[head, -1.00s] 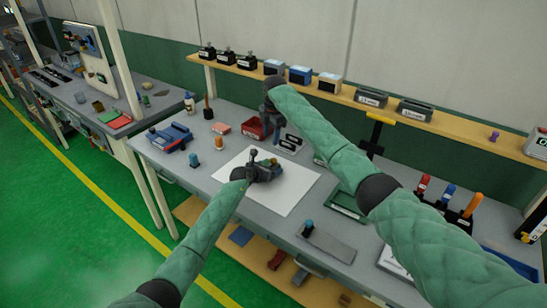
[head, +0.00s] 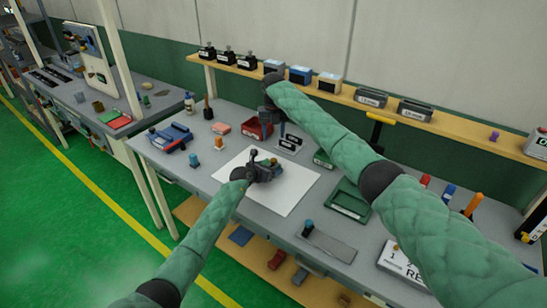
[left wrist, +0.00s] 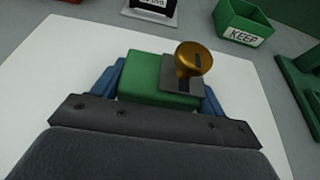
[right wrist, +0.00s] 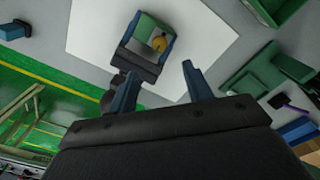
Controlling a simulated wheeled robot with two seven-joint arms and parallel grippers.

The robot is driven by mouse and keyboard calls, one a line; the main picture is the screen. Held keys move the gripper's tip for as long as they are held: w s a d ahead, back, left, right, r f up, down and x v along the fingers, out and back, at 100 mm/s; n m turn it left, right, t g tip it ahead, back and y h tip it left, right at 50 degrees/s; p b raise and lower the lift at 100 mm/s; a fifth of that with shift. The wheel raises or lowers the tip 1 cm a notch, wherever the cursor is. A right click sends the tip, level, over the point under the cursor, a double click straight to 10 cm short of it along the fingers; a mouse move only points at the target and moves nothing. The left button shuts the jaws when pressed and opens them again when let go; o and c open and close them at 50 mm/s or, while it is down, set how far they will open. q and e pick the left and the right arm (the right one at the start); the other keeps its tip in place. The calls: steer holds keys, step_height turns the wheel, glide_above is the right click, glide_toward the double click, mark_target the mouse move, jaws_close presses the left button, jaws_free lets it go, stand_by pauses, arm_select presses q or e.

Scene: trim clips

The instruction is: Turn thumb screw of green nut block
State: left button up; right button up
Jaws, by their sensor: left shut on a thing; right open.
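The green nut block (left wrist: 145,78) has a brass thumb screw (left wrist: 195,60) standing on a grey plate at its right end. My left gripper (head: 262,172) is shut on the block, with its blue fingers on either side, over a white sheet (head: 290,200).
A green bin labelled KEEP (left wrist: 243,22) and a red bin (head: 257,130) stand behind the sheet. A green tray (head: 348,203) lies to its right. A blue-topped item (head: 194,160) stands left of the sheet. A shelf (head: 450,122) with boxes runs along the back.

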mark_target(273, 159)
step_height(273, 159, down, 12)
steer(key=shift+r, duration=0.1)
stand_by(0.5)
steer(key=shift+c, duration=0.4)
steer(key=c, duration=0.9)
